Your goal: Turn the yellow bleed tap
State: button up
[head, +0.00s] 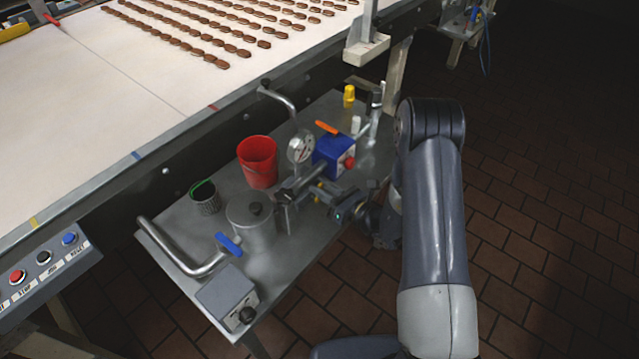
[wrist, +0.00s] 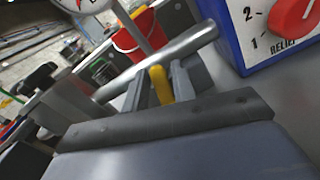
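The yellow bleed tap (wrist: 161,86) is a short yellow lever beside the grey pipe. In the wrist view it stands between the two fingers of my gripper (wrist: 160,82). The fingers are apart, one on each side of it, and I cannot make out firm contact. In the head view my gripper (head: 316,197) is low over the metal table, just in front of the blue relief box (head: 327,150). The tap is mostly hidden there by my gripper.
A pressure gauge (head: 301,148), a red bucket (head: 257,162), a lidded metal pot (head: 249,222) and a pipe with a blue handle (head: 229,244) crowd the table (head: 292,265). A yellow-topped item (head: 349,95) stands behind. The conveyor (head: 120,90) runs along the back left.

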jog(key=shift+w+a, duration=0.45)
jog(key=shift+a, duration=0.05)
jog(key=shift+c, duration=0.5)
grip_shut()
jog(key=shift+s+a+f+n+b, duration=0.1)
jog(key=shift+f+n+b, duration=0.1)
jog(key=shift+n+b, duration=0.4)
jog(key=shift+s+a+r+b, duration=0.1)
jog(key=shift+s+r+b, duration=0.1)
jog(key=shift+b, duration=0.4)
jog(key=shift+o, duration=0.5)
grip_release()
